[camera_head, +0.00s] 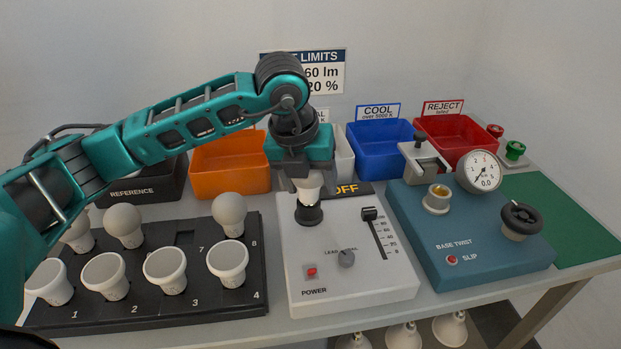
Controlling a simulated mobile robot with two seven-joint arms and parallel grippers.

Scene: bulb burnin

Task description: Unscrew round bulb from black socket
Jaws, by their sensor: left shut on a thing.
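My left gripper (307,181) points down over the white power box and is shut on a bulb (307,195). The bulb's pale lower part shows below the fingers; its upper part is hidden by the gripper, so I cannot see its shape. The bulb stands upright at the black socket (308,214) on the white power box (350,250). I cannot tell how far its base is in the socket. My right gripper is not in view.
A black numbered tray (200,308) with several bulbs lies at the left. An orange bin (230,165), a blue bin (382,148) and a red bin (458,138) stand behind. A blue base twist device (480,240) is at the right, beside a green mat (560,215).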

